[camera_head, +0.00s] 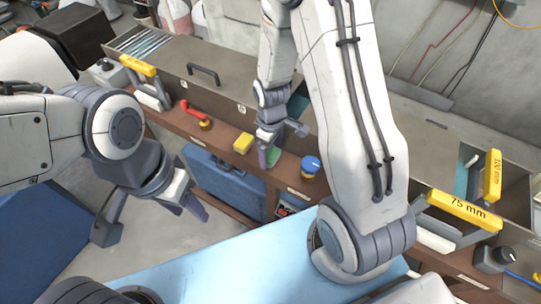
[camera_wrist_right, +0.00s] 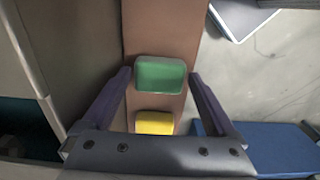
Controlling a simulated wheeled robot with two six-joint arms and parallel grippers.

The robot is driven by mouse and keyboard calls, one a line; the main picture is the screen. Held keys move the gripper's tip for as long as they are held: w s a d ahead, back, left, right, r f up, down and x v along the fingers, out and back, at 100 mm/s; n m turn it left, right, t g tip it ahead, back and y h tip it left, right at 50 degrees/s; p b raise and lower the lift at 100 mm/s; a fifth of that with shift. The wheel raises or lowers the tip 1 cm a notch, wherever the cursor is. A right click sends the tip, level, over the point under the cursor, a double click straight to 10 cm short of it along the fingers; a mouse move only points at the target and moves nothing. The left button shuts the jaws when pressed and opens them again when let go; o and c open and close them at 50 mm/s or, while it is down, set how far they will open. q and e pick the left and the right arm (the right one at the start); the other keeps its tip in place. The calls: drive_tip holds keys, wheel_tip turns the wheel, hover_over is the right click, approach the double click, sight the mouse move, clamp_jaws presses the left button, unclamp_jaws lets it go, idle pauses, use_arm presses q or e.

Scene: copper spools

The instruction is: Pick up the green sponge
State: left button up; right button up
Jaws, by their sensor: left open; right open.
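The green sponge (camera_wrist_right: 160,75) lies on the brown ledge and sits between the spread fingers of my right gripper (camera_wrist_right: 160,88) in the right wrist view, with a gap on each side. In the head view only part of the green sponge (camera_head: 273,156) shows beside the fingers of my right gripper (camera_head: 268,154), which points down at the ledge. My right gripper is open and empty. My left gripper (camera_head: 150,218) hangs at the left over the floor, open and empty, away from the ledge.
A yellow sponge (camera_head: 243,143) lies beside the green one on the ledge (camera_head: 222,137). A blue-topped jar (camera_head: 310,166) stands to the right. A red-handled tool (camera_head: 195,113) lies to the left. Behind rises a grey cabinet (camera_head: 205,78); a blue case (camera_head: 225,182) is below.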

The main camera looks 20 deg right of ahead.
drive_tip(key=c, duration=1.1)
drive_tip(key=shift+r, duration=0.1)
